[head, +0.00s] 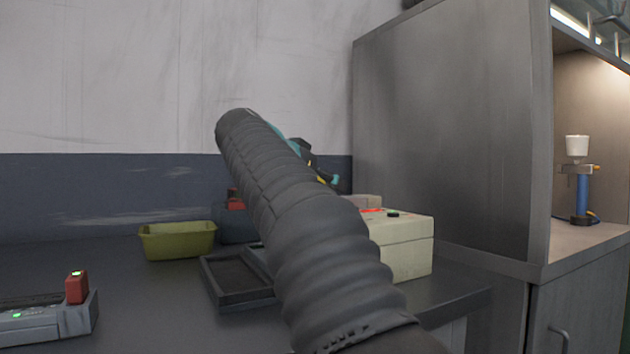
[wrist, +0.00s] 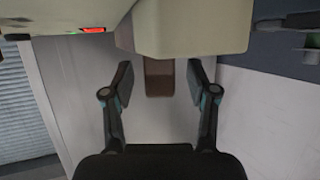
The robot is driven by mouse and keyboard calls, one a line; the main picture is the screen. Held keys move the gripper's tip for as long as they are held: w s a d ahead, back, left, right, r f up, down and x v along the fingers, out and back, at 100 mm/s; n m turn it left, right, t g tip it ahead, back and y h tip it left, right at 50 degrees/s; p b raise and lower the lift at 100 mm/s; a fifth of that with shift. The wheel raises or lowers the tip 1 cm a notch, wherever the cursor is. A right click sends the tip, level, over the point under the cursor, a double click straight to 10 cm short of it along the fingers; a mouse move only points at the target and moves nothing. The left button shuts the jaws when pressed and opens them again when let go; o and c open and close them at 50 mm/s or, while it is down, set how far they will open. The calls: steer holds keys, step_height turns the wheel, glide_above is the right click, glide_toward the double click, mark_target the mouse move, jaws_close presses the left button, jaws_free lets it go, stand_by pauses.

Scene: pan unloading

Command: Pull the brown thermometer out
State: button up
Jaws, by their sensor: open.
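In the wrist view a brown block-shaped thing (wrist: 159,78), which looks like the brown thermometer, sticks out at the edge of a cream box (wrist: 190,28). My gripper (wrist: 159,82) is open, with one finger on each side of the brown thing and a visible gap on both sides. In the head view my gripper (head: 328,179) shows only in part behind my arm, near the cream box (head: 402,247). The brown thing cannot be made out there; my arm covers that area.
A green tub (head: 178,241) and a black tray (head: 233,277) stand on the dark table. A grey holder (head: 45,322) with a red block (head: 76,288) is at the front left. A tall grey cabinet (head: 450,130) stands at the right.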

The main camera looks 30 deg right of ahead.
steer(key=shift+d, duration=0.1)
jaws_close()
steer(key=c, duration=0.8)
jaws_free()
steer(key=shift+c, duration=0.2)
jaws_close()
steer(key=shift+r+p, duration=0.65)
steer(key=shift+r+p, duration=2.95)
steer(key=shift+r, duration=0.5)
